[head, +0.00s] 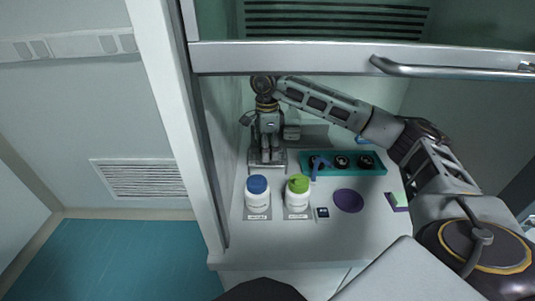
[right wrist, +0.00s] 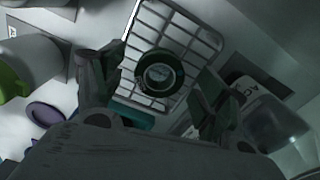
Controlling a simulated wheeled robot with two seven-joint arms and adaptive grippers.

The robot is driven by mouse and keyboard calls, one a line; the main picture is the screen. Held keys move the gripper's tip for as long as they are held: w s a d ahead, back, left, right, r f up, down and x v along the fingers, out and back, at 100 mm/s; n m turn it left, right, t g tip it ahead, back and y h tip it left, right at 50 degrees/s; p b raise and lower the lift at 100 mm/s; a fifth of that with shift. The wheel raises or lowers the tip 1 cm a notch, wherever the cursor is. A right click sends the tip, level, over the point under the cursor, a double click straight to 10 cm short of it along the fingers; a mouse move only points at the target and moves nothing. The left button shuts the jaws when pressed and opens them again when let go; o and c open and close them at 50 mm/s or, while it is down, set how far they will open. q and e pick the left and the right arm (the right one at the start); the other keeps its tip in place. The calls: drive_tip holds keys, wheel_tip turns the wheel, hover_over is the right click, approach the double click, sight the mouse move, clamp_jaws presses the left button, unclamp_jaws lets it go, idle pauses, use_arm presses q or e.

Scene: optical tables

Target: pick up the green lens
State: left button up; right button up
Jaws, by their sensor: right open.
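In the right wrist view a round lens in a dark ring (right wrist: 160,72), with a green tint, sits over a white wire rack (right wrist: 205,40). My right gripper (right wrist: 158,92) is open, with one finger on each side of the lens and visible gaps between. In the head view my right arm reaches in from the right, and the gripper (head: 267,148) points down over a rack at the back left. The lens is hidden there by the gripper. My left gripper is not in view.
A blue-capped bottle (head: 258,198) and a green-capped bottle (head: 297,196) stand in front of the gripper. A teal tray (head: 378,171) with dark round parts lies to the right, behind a purple disc (head: 348,201). A raised sash (head: 290,56) crosses above.

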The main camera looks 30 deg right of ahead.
drive_tip(key=shift+f, duration=0.2)
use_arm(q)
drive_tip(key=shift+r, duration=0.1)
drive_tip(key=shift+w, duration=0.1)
use_arm(e)
drive_tip(key=c, duration=1.2)
drive_tip(key=shift+r, duration=0.1)
drive_tip(key=shift+r, duration=0.4)
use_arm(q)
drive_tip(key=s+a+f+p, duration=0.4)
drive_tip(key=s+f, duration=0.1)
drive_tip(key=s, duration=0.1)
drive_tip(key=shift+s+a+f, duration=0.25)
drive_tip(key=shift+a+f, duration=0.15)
use_arm(e)
drive_tip(key=shift+r, duration=8.55)
